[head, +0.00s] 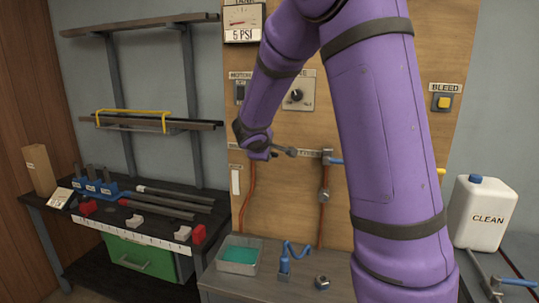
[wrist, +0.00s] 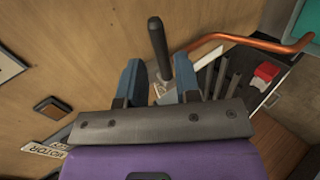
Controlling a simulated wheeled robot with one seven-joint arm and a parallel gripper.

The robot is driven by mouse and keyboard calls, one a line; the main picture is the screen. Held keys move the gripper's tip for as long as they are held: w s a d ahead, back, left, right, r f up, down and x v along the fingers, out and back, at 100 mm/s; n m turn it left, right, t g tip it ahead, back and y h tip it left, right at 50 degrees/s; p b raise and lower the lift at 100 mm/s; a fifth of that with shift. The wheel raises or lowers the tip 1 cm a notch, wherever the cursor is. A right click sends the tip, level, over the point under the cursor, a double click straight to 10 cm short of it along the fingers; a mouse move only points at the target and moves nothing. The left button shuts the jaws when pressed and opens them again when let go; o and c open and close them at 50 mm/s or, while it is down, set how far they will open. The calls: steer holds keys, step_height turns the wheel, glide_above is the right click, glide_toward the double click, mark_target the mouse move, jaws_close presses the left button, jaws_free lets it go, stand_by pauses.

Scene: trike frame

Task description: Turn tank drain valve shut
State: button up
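A dark grey lever with a rounded end, which looks like the drain valve's handle, shows in the head view (head: 285,152) and wrist view (wrist: 157,40). It sticks out to the right of my gripper in the head view. A copper pipe (head: 247,195) runs down from there toward a tray of teal liquid (head: 238,268). My gripper (wrist: 157,62) has its two blue fingers apart, with the lever in the gap between them and space visible on both sides. In the head view my gripper (head: 262,152) is small and its fingers are hard to make out. The valve body is hidden.
A second valve with a blue handle (head: 334,161) sits just right, on another copper pipe. A dial switch (head: 297,95), a gauge (head: 242,22) and a yellow bleed button (head: 444,102) are on the wooden panel. A blue clamp (head: 286,262) and nut (head: 322,283) stand on the bench below.

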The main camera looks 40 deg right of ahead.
steer(key=shift+v, duration=1.05)
steer(key=s+a+r+m+g+y, duration=0.1)
steer(key=s+a+r+m+y, duration=0.15)
steer(key=s, duration=0.65)
steer(key=s+a+r+m+g+y, duration=0.1)
steer(key=s+a+r+m, duration=0.2)
steer(key=s, duration=0.6)
steer(key=s+a+m+y, duration=0.1)
steer(key=s+a+y, duration=0.1)
steer(key=s+a, duration=0.3)
steer(key=s+a+r+m+y, duration=0.1)
steer(key=s+a+y, duration=0.2)
steer(key=s, duration=0.8)
steer(key=shift+s+a+r, duration=0.15)
steer(key=shift+a, duration=1)
